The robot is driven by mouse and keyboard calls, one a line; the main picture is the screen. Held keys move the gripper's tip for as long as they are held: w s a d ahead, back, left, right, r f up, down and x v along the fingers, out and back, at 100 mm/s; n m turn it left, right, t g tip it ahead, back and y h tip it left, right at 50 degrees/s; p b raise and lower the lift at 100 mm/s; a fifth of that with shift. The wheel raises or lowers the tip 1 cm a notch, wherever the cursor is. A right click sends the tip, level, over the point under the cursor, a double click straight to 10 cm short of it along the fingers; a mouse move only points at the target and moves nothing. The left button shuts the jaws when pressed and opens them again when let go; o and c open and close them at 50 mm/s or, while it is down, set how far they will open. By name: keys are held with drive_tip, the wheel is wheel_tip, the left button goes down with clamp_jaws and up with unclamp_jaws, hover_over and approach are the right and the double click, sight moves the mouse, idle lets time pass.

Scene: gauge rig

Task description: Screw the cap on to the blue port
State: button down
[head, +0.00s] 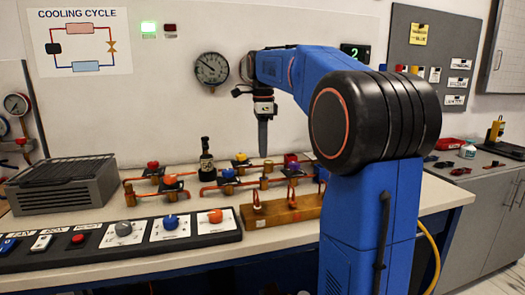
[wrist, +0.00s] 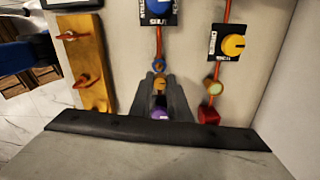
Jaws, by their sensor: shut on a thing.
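My gripper (head: 263,146) points straight down over the pipework in the middle of the bench. In the wrist view its dark fingers (wrist: 160,86) are shut on a small brass-coloured cap (wrist: 160,82).
A purple piece (wrist: 160,113) shows between my fingers, with a red piece (wrist: 208,116) to its right. The yellow valve (wrist: 233,45) has a brass fitting (wrist: 215,87) on its pipe. A wooden block with copper stubs (head: 282,211) lies nearer the front edge.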

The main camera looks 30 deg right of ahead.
drive_tip(key=shift+r+m, duration=0.5)
drive_tip(key=shift+m, duration=0.1)
drive_tip(key=shift+f, duration=2.6)
drive_tip(key=shift+f, duration=1.3)
idle(0.4)
drive_tip(key=m, duration=0.5)
idle(0.4)
drive_tip(key=m, duration=0.5)
drive_tip(key=shift+s, duration=0.1)
